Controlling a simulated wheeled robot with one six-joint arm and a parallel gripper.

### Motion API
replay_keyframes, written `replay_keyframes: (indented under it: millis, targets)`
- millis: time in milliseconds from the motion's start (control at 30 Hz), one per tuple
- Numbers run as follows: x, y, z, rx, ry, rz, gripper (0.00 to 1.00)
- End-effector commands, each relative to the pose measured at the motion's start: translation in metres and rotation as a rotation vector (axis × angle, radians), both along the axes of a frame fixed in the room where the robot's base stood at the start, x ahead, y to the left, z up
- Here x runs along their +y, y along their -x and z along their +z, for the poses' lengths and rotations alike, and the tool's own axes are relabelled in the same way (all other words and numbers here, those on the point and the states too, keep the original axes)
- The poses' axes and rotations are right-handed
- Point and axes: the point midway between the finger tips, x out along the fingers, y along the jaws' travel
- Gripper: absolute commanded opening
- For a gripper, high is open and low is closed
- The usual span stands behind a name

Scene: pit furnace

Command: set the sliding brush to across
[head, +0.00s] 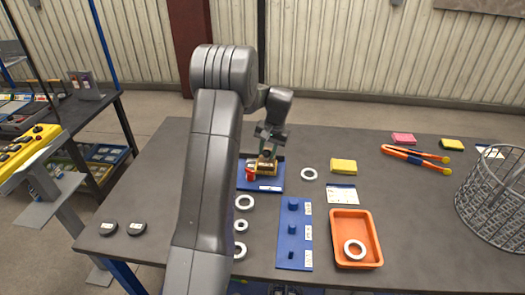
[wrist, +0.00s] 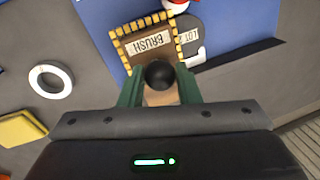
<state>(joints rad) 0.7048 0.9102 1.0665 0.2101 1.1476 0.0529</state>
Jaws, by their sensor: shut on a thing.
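The sliding brush (wrist: 146,44) is a brown block with a yellow-and-black striped edge and a white BRUSH label, seen tilted in the wrist view. It sits on a blue board (wrist: 102,22), which is also in the head view (head: 264,188). In the head view the brush (head: 263,167) shows small, below my gripper (head: 268,148). In the wrist view, the green fingers of my gripper (wrist: 159,84) are shut on the brush's round black knob (wrist: 160,74). The brush's underside is hidden.
A red part (head: 250,174) stands beside the brush. White rings (head: 309,174), a yellow block (head: 343,166), a blue peg board (head: 294,233) and an orange tray (head: 338,255) with a ring are nearby. A wire basket (head: 495,190) stands at the right.

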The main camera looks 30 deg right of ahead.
Motion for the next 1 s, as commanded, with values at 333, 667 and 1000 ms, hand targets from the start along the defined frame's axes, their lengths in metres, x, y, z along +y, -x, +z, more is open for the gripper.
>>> replay_keyframes:
  millis: [333,667,1000]
  targets:
    - [0.0,-0.001,0.001,-0.002,0.002,0.0,0.52]
    - [-0.001,0.0,0.004,-0.002,0.002,-0.001,0.52]
    - [-0.01,0.009,0.067,-0.006,0.005,-0.002,0.52]
